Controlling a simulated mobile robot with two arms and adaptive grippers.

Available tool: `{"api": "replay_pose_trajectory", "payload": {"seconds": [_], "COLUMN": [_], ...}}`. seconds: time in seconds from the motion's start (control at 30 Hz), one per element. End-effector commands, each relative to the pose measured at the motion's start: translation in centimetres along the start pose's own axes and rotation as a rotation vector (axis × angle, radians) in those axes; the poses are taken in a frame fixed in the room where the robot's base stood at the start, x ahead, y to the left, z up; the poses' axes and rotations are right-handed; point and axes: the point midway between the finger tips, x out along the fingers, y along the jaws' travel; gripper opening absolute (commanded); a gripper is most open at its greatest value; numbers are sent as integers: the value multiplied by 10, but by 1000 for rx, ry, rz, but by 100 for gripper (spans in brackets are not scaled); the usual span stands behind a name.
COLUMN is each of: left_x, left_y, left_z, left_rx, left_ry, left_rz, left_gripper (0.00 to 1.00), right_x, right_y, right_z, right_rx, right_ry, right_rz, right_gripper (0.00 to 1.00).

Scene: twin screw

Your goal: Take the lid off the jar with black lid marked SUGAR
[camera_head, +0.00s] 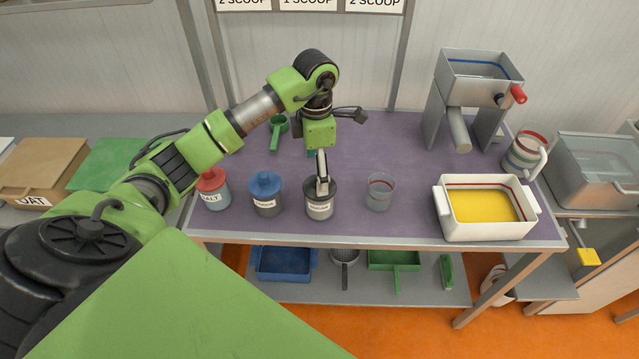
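The jar with the black lid (319,212) stands upright on the purple tabletop, near its front edge. Its white label is too small to read surely. The black lid (310,188) sits on the jar. My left gripper (322,188) points down from above, with its fingertips at the top of this lid. The fingers overlap in this view, so I cannot tell whether they are shut on the lid's knob. My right gripper is not in view.
A blue-lidded jar (265,196) and a red-lidded SALT jar (213,188) stand to the left. A clear cup (380,192) stands close on the right. Further right are a white tray with yellow contents (487,229) and a grey hopper (481,75).

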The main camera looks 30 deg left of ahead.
Motion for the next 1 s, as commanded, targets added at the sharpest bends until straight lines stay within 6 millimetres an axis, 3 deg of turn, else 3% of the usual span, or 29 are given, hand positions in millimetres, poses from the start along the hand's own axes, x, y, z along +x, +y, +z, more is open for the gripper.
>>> {"api": "replay_pose_trajectory", "payload": {"seconds": [0.1,0.3,0.53,0.7,1.0], "left_x": [14,38,41,41,41], "left_y": [-6,-4,-4,-4,-4], "left_z": [8,7,7,7,7], "left_rx": [1,0,0,0,0], "left_ry": [3,2,2,2,2], "left_rz": [-7,-2,-1,-1,-1], "left_gripper": [78,78,78,43,43], "right_x": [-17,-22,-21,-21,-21], "right_y": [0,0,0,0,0], "right_z": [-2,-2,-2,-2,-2], "right_rx": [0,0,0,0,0], "right_ry": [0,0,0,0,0], "right_rz": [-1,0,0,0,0], "right_gripper": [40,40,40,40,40]}}
